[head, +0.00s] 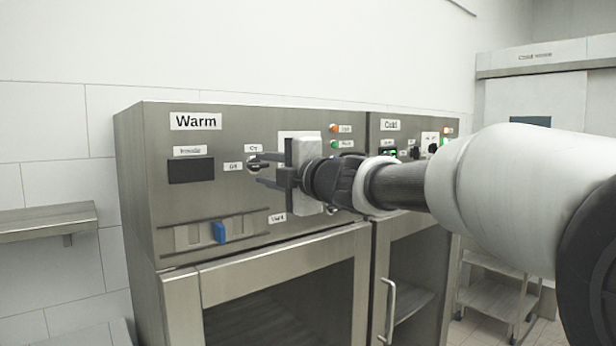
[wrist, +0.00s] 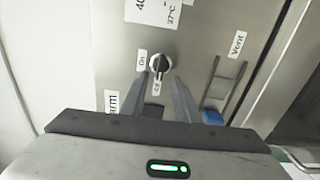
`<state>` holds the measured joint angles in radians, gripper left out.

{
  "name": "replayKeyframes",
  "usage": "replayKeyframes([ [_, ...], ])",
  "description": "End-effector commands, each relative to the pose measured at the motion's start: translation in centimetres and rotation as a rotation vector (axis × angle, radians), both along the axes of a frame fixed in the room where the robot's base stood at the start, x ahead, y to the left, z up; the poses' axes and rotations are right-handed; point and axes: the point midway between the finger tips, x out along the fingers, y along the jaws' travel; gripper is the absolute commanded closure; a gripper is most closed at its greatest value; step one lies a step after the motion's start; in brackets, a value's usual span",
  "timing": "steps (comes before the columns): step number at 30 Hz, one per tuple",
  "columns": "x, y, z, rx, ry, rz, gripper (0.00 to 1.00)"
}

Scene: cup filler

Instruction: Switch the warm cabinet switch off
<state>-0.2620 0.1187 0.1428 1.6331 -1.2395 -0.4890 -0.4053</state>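The warm cabinet (head: 150,180) has a small rotary switch (head: 260,166) on its front panel, with an On label (head: 253,148) above it and an Off label (head: 233,167) to its left. In the wrist view the switch (wrist: 159,65) is a dark knob with a pale grip. The grip runs roughly in line with the Off label (wrist: 157,87); the On label (wrist: 141,60) lies to the side. My gripper (head: 259,170) is open at the panel, its two fingers apart near the switch. In the wrist view the fingers (wrist: 158,92) flank the Off label below the knob. I cannot tell whether they touch it.
A blue vent slider (head: 219,232) sits low on the warm panel. The cold cabinet (head: 425,200) adjoins on the right, partly behind my arm. A wall shelf (head: 45,222) is at the left. A steel cart (head: 495,295) stands at the right.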

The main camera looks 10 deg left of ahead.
Motion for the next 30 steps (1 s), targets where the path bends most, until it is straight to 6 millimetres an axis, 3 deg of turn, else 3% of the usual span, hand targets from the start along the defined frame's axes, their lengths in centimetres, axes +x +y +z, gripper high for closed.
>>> replayKeyframes([
  [9,-5.2,-6.1,0.1,-0.001,-0.003,-0.004,0.72],
  [16,-8.2,-9.6,0.0,-0.002,-0.002,-0.003,0.72],
  [21,-9.3,-10.9,-0.1,-0.002,-0.001,-0.001,0.72],
  [30,-9.6,-11.2,-0.1,-0.001,0.0,0.0,0.72],
])
